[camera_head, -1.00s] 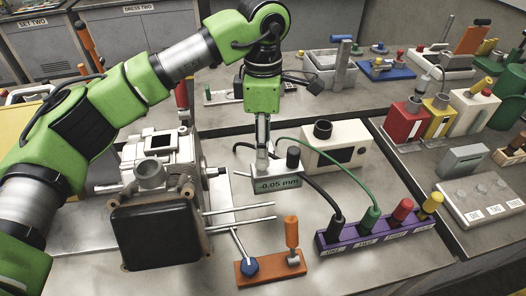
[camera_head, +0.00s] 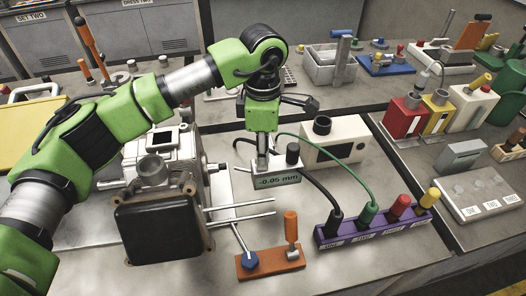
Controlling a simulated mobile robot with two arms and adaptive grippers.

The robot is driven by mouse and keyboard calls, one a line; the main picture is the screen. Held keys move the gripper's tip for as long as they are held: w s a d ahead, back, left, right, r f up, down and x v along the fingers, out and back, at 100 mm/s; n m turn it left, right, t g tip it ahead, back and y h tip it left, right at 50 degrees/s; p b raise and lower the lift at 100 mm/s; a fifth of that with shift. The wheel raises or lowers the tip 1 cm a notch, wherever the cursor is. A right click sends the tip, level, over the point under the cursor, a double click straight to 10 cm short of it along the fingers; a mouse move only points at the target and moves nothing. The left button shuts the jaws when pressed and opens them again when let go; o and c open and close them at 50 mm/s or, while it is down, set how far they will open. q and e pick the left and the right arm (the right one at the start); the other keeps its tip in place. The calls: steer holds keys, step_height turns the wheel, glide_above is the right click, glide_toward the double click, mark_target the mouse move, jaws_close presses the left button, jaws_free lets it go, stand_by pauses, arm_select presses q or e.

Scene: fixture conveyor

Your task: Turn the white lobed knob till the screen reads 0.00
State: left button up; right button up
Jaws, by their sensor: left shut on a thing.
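The screen (camera_head: 279,181) on a small grey gauge block on the bench reads -0.05 mm. My left gripper (camera_head: 262,168) comes down from above onto the left part of this block, just behind the screen. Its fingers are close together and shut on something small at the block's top. The white lobed knob is hardly visible there, hidden by the fingers. A black knob (camera_head: 292,153) stands upright on the same block, to the right of the fingers. My right gripper is not in view.
A white box (camera_head: 334,143) stands behind the gauge, with black and green cables near it. A purple socket strip (camera_head: 370,232) is at right front. An orange block (camera_head: 271,262) with a blue knob is in front. A grey machine (camera_head: 160,165) stands left.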

arm_select(q)
steer(key=shift+w+f+n+b, duration=0.1)
steer(key=shift+f+n+b, duration=0.15)
steer(key=shift+n+b, duration=0.75)
steer(key=shift+b, duration=0.25)
steer(key=shift+r+n, duration=0.25)
steer(key=shift+n, duration=0.15)
steer(key=o, duration=1.1)
